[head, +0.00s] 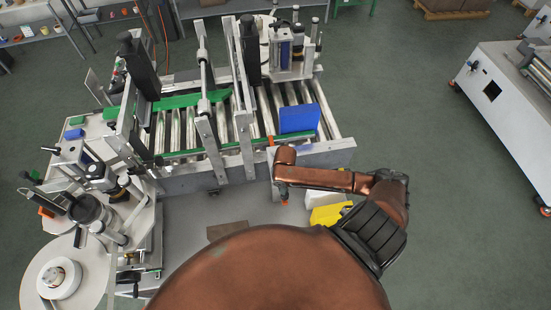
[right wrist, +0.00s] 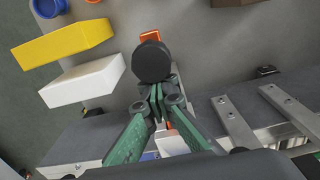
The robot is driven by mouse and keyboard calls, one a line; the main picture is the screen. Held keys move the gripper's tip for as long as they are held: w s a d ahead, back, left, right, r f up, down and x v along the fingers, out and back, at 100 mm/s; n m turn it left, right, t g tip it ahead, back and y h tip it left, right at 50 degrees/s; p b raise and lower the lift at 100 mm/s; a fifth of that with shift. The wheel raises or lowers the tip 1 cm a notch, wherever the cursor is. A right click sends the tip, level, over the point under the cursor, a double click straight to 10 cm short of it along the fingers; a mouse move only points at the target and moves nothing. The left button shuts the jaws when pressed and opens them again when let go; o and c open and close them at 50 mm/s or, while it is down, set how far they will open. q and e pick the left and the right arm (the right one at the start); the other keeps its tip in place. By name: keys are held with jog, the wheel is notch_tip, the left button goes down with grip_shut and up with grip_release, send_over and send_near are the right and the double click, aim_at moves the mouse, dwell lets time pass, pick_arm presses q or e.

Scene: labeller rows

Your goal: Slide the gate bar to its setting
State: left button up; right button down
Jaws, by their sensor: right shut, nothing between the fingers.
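A black round knob (right wrist: 152,62) stands just beyond my right fingertips in the right wrist view, with an orange piece (right wrist: 150,36) behind it. I cannot tell whether the fingers touch the knob. It seems to belong to the gate bar, whose length is mostly hidden behind my gripper and arm. My right gripper (right wrist: 158,100) has green fingers, shut and empty. In the head view my right arm reaches to the conveyor's front edge, and its fingertips are hidden. A blue plate (head: 298,119) stands on the roller conveyor (head: 340,150) beyond the arm. My left gripper is out of view.
A yellow block (right wrist: 62,42) and a white block (right wrist: 82,82) lie beside the knob. A brown piece (head: 228,230) lies on the grey surface in front of the conveyor. Metal posts and green guide rails (head: 180,102) stand left of my arm. A label reel (head: 58,278) is at lower left.

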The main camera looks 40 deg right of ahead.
jog(key=shift+s+a, duration=0.35)
jog(key=shift+s, duration=0.2)
jog(key=shift+s+a, duration=0.2)
jog(key=shift+s, duration=0.3)
jog(key=c, duration=2.7)
grip_release()
jog(key=o, duration=0.6)
notch_tip(320, 180, up, 12)
